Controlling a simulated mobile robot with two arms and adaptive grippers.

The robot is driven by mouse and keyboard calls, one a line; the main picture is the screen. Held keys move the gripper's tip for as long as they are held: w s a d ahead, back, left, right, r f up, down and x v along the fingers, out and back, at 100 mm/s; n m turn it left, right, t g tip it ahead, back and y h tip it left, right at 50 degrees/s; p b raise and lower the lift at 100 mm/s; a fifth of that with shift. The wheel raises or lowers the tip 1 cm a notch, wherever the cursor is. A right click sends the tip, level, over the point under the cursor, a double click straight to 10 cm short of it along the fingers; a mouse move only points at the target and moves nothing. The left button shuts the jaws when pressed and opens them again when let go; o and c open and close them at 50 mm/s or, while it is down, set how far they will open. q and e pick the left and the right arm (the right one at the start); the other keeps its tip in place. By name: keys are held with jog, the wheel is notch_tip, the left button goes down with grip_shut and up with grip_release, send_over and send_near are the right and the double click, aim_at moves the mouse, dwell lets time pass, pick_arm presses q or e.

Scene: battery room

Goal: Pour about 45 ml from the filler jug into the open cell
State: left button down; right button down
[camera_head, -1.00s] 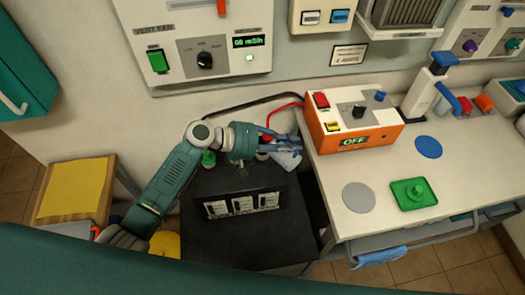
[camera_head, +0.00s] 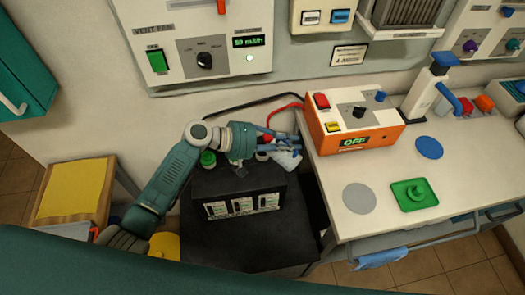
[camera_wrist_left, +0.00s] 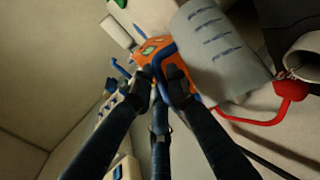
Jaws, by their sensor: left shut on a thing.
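The filler jug is a translucent grey-white cup with dark level marks. It shows large in the left wrist view (camera_wrist_left: 215,45), tilted, and partly behind my fingers in the head view (camera_head: 287,160). My left gripper (camera_head: 285,143) is shut on the jug's blue handle, above the back right of the battery (camera_head: 240,185). Its fingers also show in the left wrist view (camera_wrist_left: 163,88). The battery is a dark block with white indicator panels on its front. A white round opening (camera_wrist_left: 303,58) shows beside the jug, perhaps the open cell. I cannot see any liquid stream. My right gripper is out of view.
A green cap (camera_head: 208,158) is at the battery's back left. An orange charger (camera_head: 352,137) reading OFF stands on the bench at right, with red and black cables behind my gripper. A green tray (camera_head: 414,194) and a grey disc (camera_head: 359,197) lie on the bench.

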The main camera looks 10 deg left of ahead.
aim_at(296, 152)
pick_arm(q)
jog(key=shift+w+a+r+n+h+b, duration=0.3)
jog(key=shift+a+r+b, duration=0.1)
jog(key=shift+b, duration=0.3)
dwell(0.9)
dwell(0.4)
jog(key=shift+r, duration=0.1)
jog(key=shift+s+d+r+p, duration=0.3)
jog(key=shift+d+p, duration=0.1)
jog(key=shift+p, duration=0.35)
jog(key=d+f+y+p, duration=0.1)
jog(key=s+d+f+m+y+p, duration=0.1)
jog(key=p, duration=0.1)
jog(key=shift+f+m, duration=0.3)
jog(key=shift+f+y, duration=0.3)
jog(key=shift+f, duration=0.05)
jog(key=shift+s+d, duration=0.1)
jog(key=p, duration=0.2)
jog(key=m+y+p, duration=0.1)
jog(key=p, duration=0.1)
jog(key=shift+d+f+t, duration=0.1)
jog(key=shift+d+t, duration=0.2)
jog(key=shift+t, duration=0.1)
jog(key=shift+s+d+f+y, duration=0.15)
jog(key=shift+s+f+y, duration=0.1)
jog(key=shift+y, duration=0.15)
